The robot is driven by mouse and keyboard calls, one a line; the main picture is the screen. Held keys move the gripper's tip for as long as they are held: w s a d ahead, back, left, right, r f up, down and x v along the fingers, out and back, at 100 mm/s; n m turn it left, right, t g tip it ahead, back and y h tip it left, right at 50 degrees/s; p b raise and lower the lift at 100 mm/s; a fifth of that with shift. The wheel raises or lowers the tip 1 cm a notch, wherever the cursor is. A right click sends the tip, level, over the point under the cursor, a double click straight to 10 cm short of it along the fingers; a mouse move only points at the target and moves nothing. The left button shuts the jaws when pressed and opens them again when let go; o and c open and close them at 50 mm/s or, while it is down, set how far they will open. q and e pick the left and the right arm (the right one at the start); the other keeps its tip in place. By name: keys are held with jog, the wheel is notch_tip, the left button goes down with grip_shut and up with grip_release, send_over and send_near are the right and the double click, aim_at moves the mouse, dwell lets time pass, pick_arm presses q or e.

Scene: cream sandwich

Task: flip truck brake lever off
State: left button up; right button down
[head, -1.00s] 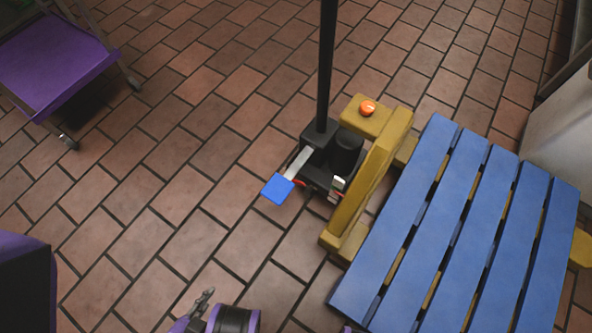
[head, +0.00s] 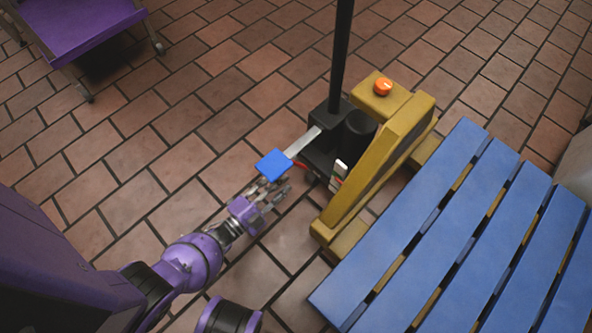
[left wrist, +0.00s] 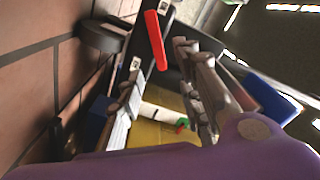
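The yellow pallet truck (head: 377,165) stands with its black upright handle pole (head: 341,60). A flat blue pedal (head: 273,164) on a grey metal arm (head: 303,142) sticks out from its black base. A thin red lever shows in the left wrist view (left wrist: 156,40), with a small red part beside the base in the head view (head: 300,164). I cannot tell which is the brake lever. My left gripper (head: 275,189) is open, low beside the blue pedal; its fingers in the left wrist view (left wrist: 162,72) are apart, the red lever's lower end near them. My right gripper is out of view.
A blue slatted pallet (head: 425,232) rests on the truck's forks at right. An orange button (head: 383,87) sits on the yellow body. A purple cart (head: 80,25) stands at the upper left. Tiled floor is clear left of the truck.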

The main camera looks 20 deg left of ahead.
aim_at(301, 167)
pick_arm(q)
jog(key=b+x, duration=0.1)
jog(key=x, duration=0.6)
jog(key=shift+w, duration=0.1)
jog(key=shift+c, duration=0.4)
grip_shut()
